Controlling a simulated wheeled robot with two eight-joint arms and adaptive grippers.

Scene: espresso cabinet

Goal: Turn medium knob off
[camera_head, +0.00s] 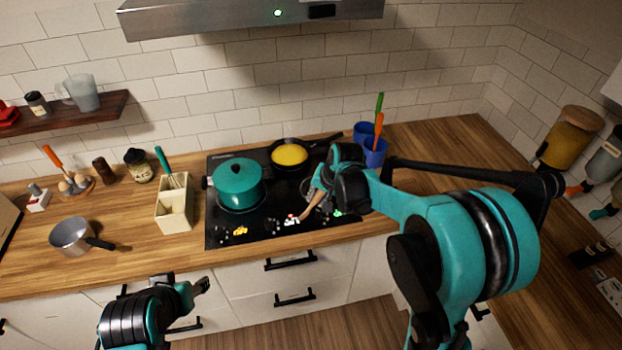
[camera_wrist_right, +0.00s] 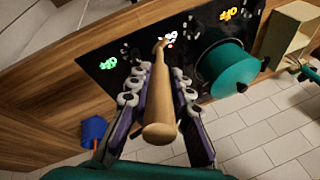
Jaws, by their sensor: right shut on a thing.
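The black cooktop (camera_head: 225,168) has a row of dark knobs along its front edge, with yellow, red-white and green lit marks beside them. A middle knob (camera_head: 271,225) shows by the red-white mark; I cannot tell which is the medium knob or how it is turned. My right gripper (camera_head: 318,192) is shut on a wooden stick (camera_wrist_right: 158,90), over the cooktop's right front. The stick's far tip points at the red-white mark (camera_wrist_right: 170,39); contact is unclear. My left gripper (camera_head: 202,286) is low in front of the drawers, its jaws unclear.
A teal pot (camera_head: 239,187) and a pan with yellow food (camera_head: 289,154) stand on the cooktop. Blue cups (camera_head: 375,155) stand behind right; a cream utensil box (camera_head: 175,212) and a small saucepan (camera_head: 72,236) stand left. The counter has free room at right.

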